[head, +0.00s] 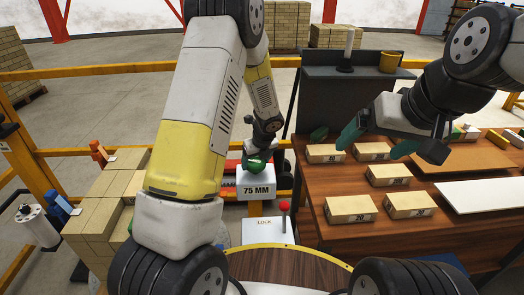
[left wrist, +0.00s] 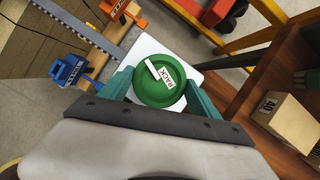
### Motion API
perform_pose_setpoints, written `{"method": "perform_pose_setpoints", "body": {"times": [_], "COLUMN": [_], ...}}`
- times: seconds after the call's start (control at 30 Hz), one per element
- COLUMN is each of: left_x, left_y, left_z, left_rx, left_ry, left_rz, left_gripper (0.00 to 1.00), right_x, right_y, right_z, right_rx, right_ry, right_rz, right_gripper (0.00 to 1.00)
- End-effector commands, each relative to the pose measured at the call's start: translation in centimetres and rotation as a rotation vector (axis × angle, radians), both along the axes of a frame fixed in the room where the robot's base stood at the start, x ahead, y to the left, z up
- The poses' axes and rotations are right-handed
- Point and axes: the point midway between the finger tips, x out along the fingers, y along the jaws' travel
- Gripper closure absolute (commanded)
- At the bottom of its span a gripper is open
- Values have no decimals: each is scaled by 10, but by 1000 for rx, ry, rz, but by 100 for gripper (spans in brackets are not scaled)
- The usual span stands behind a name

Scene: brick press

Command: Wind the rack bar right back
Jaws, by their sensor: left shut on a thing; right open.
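A round green knob with a white label reading RACK (left wrist: 158,92) sits on a white plate in the left wrist view. My left gripper (left wrist: 160,84) has its teal fingers on both sides of the knob, shut on it. In the head view the green knob (head: 257,166) shows above the 75 MM sign, with my left gripper (head: 259,152) on it. A grey toothed bar (left wrist: 72,22), which looks like the rack bar, runs at upper left in the left wrist view; its ends are not clear. My right gripper (head: 379,140) is open and empty above the wooden table.
Several pale bricks (head: 350,208) lie on the wooden table (head: 400,238) at right, beside a white board (head: 485,193). A red-knobbed LOCK lever (head: 284,207) stands below the 75 MM sign (head: 258,190). A blue clamp-like part (left wrist: 70,70) and an orange one (left wrist: 122,12) flank the toothed bar.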

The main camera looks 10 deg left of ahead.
Motion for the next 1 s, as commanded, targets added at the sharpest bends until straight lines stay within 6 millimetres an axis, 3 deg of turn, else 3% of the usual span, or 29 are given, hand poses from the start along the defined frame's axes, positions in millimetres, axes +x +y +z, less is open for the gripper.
{"method": "perform_pose_setpoints", "body": {"times": [0.37,1.0], "left_x": [1,4], "left_y": [-1,-3], "left_z": [0,0], "left_rx": [0,-1], "left_ry": [0,0], "left_rz": [94,660], "left_gripper": [69,69], "right_x": [0,0], "right_y": [0,0], "right_z": [0,0], "right_rx": [0,0], "right_ry": [0,0], "right_rz": [0,0], "right_gripper": [6,6]}}
